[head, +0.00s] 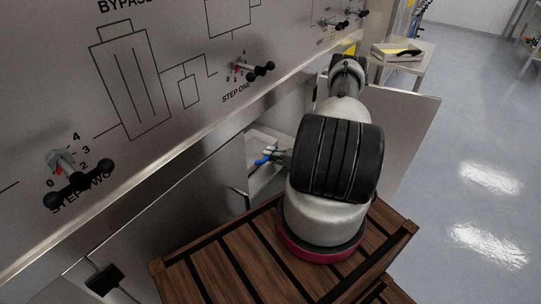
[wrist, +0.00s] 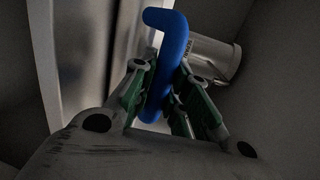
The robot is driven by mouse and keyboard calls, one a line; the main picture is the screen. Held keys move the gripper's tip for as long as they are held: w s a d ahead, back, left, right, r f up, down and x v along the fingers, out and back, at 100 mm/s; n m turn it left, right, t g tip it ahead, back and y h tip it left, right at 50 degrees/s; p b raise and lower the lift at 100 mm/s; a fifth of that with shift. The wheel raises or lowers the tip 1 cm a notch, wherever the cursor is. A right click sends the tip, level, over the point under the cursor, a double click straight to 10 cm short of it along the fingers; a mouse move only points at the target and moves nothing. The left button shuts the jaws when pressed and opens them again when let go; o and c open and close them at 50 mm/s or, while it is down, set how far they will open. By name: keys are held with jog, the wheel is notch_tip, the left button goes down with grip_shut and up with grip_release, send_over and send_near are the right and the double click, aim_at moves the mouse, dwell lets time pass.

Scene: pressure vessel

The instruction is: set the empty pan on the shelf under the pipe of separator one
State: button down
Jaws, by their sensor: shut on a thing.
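My gripper (head: 277,156) reaches into an open compartment below the sloped panel in the head view. In the wrist view my gripper (wrist: 160,92) has its green-padded fingers closed around a curved blue handle (wrist: 168,60). The handle's blue end (head: 263,161) also shows in the head view. A metal cylinder (wrist: 217,57) with small lettering, possibly a pipe, lies just behind the handle. I cannot tell whether the handle is joined to it. A pale ledge or shelf (head: 262,182) shows partly inside the compartment. I cannot make out a pan in either view.
The sloped panel (head: 150,70) with black-handled knobs overhangs the compartment. An open metal door (head: 412,120) stands right of my arm. A slatted wooden platform (head: 215,268) lies below. A side table (head: 405,68) holds a tray (head: 376,53).

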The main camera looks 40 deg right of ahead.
jog(key=c, duration=1.4)
grip_release()
jog(key=v, duration=1.2)
